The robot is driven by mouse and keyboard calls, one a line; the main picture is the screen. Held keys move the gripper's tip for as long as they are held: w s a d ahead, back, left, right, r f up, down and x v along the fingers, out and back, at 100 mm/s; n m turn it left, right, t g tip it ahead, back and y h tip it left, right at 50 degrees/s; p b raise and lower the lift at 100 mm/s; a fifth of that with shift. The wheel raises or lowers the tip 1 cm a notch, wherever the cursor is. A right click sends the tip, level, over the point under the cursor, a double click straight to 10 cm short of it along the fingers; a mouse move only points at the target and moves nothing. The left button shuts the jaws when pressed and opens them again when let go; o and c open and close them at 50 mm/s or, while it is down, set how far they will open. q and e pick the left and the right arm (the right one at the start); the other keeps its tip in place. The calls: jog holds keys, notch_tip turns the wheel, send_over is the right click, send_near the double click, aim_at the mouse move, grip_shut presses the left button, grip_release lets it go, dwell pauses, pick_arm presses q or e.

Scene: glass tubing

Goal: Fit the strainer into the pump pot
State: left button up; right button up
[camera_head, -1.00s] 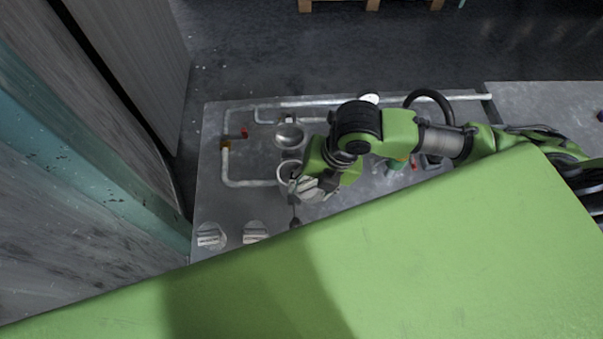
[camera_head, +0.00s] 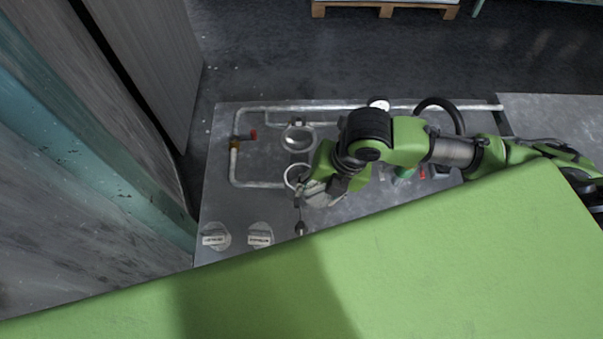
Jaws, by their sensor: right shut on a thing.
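My right gripper (camera_head: 302,196) reaches in from the right over the grey panel and is shut. What it holds, likely the strainer, is mostly hidden by the gripper and wrist, and I cannot make out its shape. A pale round rim (camera_head: 290,176), likely the pump pot, shows just above the gripper, partly covered by my green wrist. I cannot tell whether the held thing touches this rim. A second round metal vessel (camera_head: 298,138) stands just behind it. My left gripper is out of view.
Grey pipes (camera_head: 236,165) run along the panel's left and back, with a small red valve handle (camera_head: 253,134). Two labelled round caps (camera_head: 215,238) (camera_head: 260,236) sit at the front left. A wall stands at the left; a wooden pallet (camera_head: 385,10) lies beyond.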

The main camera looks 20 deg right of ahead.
jog(key=w+f, duration=0.1)
jog(key=w, duration=0.3)
jog(key=w+f, duration=0.1)
jog(key=w, duration=0.1)
jog(key=shift+a+f+p, duration=0.15)
jog(key=shift+f+p, duration=0.2)
jog(key=shift+p, duration=0.05)
jog(key=w+f+p, duration=0.2)
jog(key=w+f, duration=0.2)
jog(key=f, duration=0.4)
jog(key=shift+w, duration=0.15)
jog(key=o, duration=1.3)
jog(key=shift+f, duration=0.1)
jog(key=shift+c, duration=0.2)
jog(key=b+v, duration=0.2)
jog(key=v, duration=1.1)
jog(key=shift+s, duration=0.3)
